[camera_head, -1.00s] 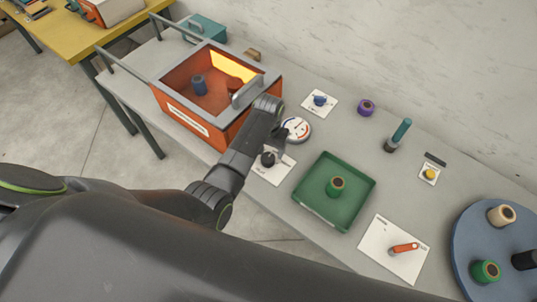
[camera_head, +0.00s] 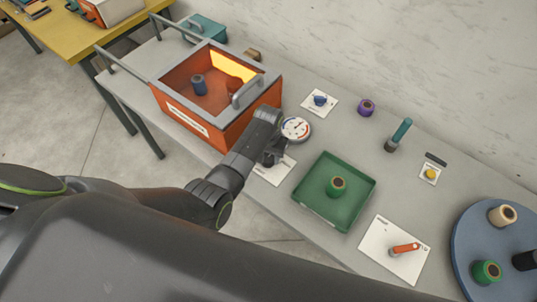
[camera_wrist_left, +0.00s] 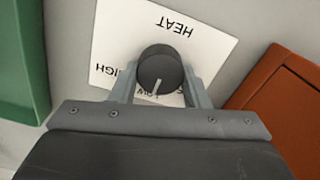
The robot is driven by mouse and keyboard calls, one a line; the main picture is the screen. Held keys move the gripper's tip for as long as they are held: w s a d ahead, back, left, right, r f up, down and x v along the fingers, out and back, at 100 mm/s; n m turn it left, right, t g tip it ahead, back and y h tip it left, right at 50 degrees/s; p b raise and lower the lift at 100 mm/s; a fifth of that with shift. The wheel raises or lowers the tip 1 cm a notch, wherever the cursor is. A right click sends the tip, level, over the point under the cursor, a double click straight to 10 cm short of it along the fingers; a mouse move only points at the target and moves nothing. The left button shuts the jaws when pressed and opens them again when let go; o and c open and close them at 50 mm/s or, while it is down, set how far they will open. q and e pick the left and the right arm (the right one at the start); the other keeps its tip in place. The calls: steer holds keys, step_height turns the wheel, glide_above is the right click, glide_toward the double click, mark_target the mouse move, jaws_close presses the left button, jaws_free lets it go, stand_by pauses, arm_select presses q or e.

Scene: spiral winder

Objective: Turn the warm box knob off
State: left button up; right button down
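The warm box (camera_head: 238,130) is an orange box with a grey rim and handles and a lit inside. Its black round knob (camera_wrist_left: 160,65) sits on a white card (camera_wrist_left: 205,45) marked HEAT, with HIGH and LOW lettering. The knob's white pointer line is toward the bottom of the wrist view, near LOW. My left gripper (camera_head: 271,161) is down at the card, and in the wrist view its fingers (camera_wrist_left: 160,88) stand on either side of the knob. I cannot tell whether they press on it. In the head view the gripper hides most of the knob. My right gripper is out of view.
A round dial (camera_head: 296,129) lies just behind the gripper. A green tray (camera_head: 318,209) with a green spool stands to the right. Farther right are a card with an orange lever (camera_head: 404,249) and a blue turntable (camera_head: 468,236). A blue knob (camera_head: 320,100) sits behind.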

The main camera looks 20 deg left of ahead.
arm_select(q)
steer(key=shift+c, duration=0.8)
steer(key=shift+r+n+p, duration=0.15)
steer(key=shift+n+p, duration=0.55)
steer(key=shift+n, duration=0.2)
steer(key=n+p, duration=0.1)
steer(key=n, duration=0.2)
steer(key=shift+a+p, duration=0.1)
steer(key=shift+p, duration=0.25)
steer(key=n+p, duration=0.1)
steer(key=n, duration=0.3)
steer(key=shift+s+a+n+p, duration=0.1)
steer(key=shift+n+p, duration=0.4)
steer(key=shift+n, duration=1)
